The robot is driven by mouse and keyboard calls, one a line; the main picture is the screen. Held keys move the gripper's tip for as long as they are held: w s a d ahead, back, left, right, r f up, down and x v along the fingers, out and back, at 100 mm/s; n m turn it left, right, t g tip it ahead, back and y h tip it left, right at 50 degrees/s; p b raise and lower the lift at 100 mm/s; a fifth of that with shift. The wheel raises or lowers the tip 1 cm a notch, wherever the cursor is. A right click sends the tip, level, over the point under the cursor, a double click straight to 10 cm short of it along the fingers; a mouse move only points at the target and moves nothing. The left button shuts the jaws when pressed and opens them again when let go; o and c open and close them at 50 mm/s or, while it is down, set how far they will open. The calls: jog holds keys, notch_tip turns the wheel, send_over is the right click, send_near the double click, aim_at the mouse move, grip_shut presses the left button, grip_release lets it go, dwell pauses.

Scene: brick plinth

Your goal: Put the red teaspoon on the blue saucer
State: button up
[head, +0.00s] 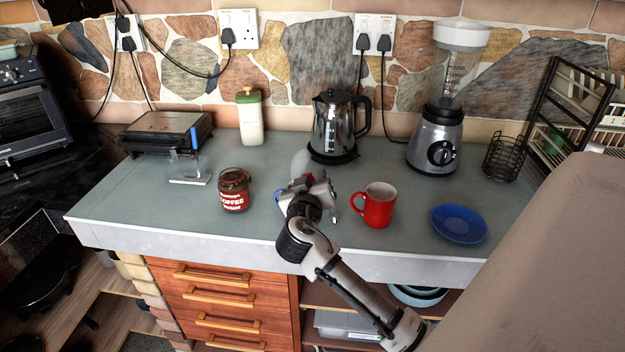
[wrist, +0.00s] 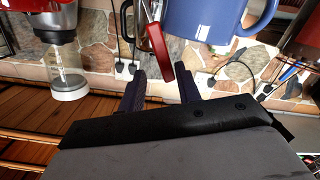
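My gripper (wrist: 162,88) has its two fingers apart in the wrist view, with a gap between them. A narrow red piece (wrist: 158,48), which looks like part of the red teaspoon, lines up with this gap; no finger visibly presses on it. A blue mug (wrist: 212,18) is close beyond the fingers in the wrist view. In the head view my gripper (head: 322,192) is over the middle of the counter and hides most of what is there; I cannot make out the teaspoon. The blue saucer (head: 459,223) lies empty at the counter's right front.
A red mug (head: 379,206) stands between my gripper and the saucer. A coffee jar (head: 234,190) is left of my gripper. A kettle (head: 334,125) and blender (head: 434,140) stand behind, with a wire basket (head: 503,157) at right. The counter (head: 130,205) is clear at its left front.

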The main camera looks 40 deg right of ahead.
jog(key=shift+r, duration=0.15)
jog(key=b+v, duration=0.5)
jog(key=v, duration=0.7)
